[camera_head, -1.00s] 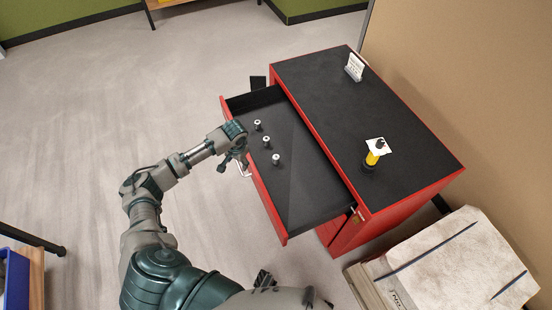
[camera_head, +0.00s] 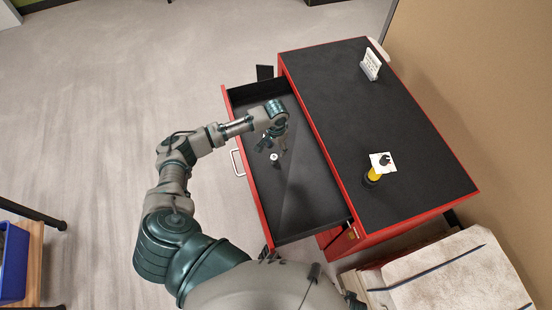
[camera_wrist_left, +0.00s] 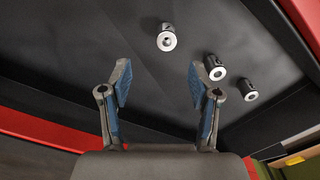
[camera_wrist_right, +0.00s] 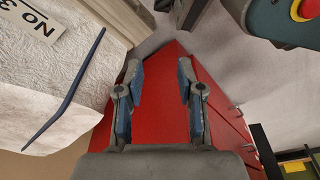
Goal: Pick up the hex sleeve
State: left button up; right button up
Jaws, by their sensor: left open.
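Several small metal sleeves lie in the open drawer (camera_head: 303,195). The left wrist view shows three: one (camera_wrist_left: 167,38) at top centre, one (camera_wrist_left: 215,67) to its right, and one (camera_wrist_left: 246,91) further right. Each has a bright end with a round hole; I cannot tell which is the hex sleeve. The head view shows one sleeve (camera_head: 274,157) clearly; my gripper hides the others. My left gripper (camera_head: 270,140) is open and empty above the drawer, fingers apart in the left wrist view (camera_wrist_left: 159,83). My right gripper (camera_wrist_right: 160,80) is open and empty, by the red cabinet.
The red cabinet (camera_head: 400,130) has a black top with a white sign (camera_head: 370,64) and a yellow-and-black item (camera_head: 373,176) with a white tag. A pale wrapped block (camera_head: 455,270) lies at lower right. A blue bin (camera_head: 14,262) is at left. The drawer's front half is clear.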

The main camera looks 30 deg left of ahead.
pick_arm(q)
send_over(273, 158)
jog(key=d, duration=0.1)
notch_tip(273, 158, down, 5)
jog(key=shift+d+f+b, duration=0.1)
jog(key=shift+f+b, duration=0.05)
jog(key=shift+b, duration=0.3)
jog(key=shift+a+f, duration=0.35)
jog(key=shift+f, duration=0.2)
notch_tip(273, 158, down, 4)
jog(key=shift+s+a+r+b, duration=0.1)
jog(key=shift+s+b, duration=0.05)
jog(key=shift+b, duration=0.5)
jog(key=shift+f, duration=0.35)
jog(key=shift+d, duration=0.3)
jog(key=shift+a, duration=0.25)
grip_shut()
pick_arm(e)
jog(key=w+a+r, duration=0.1)
jog(key=w+r, duration=0.2)
jog(key=r, duration=0.3)
jog(key=shift+r, duration=0.15)
